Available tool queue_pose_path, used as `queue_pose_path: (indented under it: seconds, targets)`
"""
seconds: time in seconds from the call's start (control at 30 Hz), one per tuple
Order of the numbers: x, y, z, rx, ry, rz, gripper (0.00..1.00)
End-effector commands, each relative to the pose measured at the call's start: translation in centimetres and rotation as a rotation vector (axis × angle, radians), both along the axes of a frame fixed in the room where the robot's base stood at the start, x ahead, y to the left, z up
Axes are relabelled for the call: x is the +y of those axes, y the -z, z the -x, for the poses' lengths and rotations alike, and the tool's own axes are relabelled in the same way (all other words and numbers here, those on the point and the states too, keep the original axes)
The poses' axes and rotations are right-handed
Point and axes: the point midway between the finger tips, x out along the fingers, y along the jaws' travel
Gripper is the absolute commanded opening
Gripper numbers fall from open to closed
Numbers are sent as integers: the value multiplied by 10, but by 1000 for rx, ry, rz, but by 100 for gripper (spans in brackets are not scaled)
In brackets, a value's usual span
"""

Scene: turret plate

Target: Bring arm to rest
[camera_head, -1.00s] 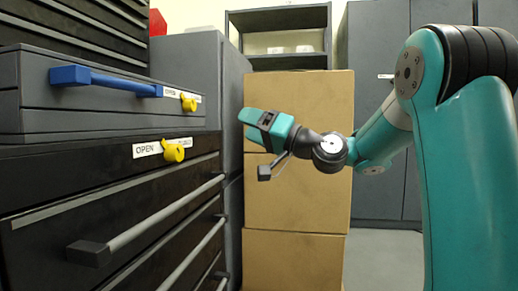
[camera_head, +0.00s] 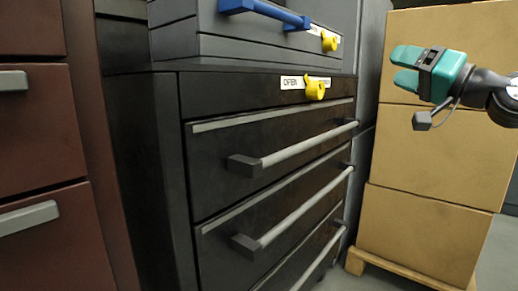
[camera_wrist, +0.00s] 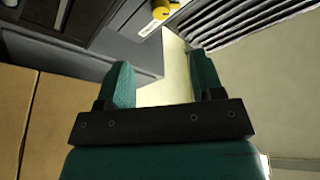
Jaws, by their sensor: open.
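My gripper (camera_head: 405,68) is teal with dark parts and is at the upper right of the head view, in front of the stacked cardboard boxes. Its two fingers point left, toward the dark cabinet, and stand apart with nothing between them. In the wrist view my gripper (camera_wrist: 160,85) shows two teal fingers spread wide, with only a pale wall strip and grey surfaces beyond. The rest of my arm runs out of the head view at the right edge.
A black drawer cabinet (camera_head: 205,160) with bar handles stands left of my gripper, bearing a grey case (camera_head: 180,42) with a blue handle (camera_head: 265,13). Yellow knobs (camera_head: 315,89) sit on its front. Cardboard boxes (camera_head: 420,225) stand on a pallet (camera_head: 400,272). Brown drawers (camera_head: 55,125) are far left.

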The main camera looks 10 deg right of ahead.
Motion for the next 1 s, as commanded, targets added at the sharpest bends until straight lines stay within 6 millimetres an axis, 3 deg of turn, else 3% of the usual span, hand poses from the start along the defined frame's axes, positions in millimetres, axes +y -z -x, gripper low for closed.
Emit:
queue_pose_path:
  seconds: [0.07,0.17,0.2,0.3,0.4,0.57,0.8,1.0]
  targets:
    - [33,-5,0,63,-53,59,61]
    - [95,3,9,212,-158,198,61]
    - [123,9,20,288,-214,275,61]
    - [178,33,62,476,-347,478,61]
    - [206,54,108,626,-450,651,61]
    - [217,74,175,805,-570,877,61]
    - [196,78,260,1014,-689,1163,61]
    - [196,37,253,1009,-677,1144,61]
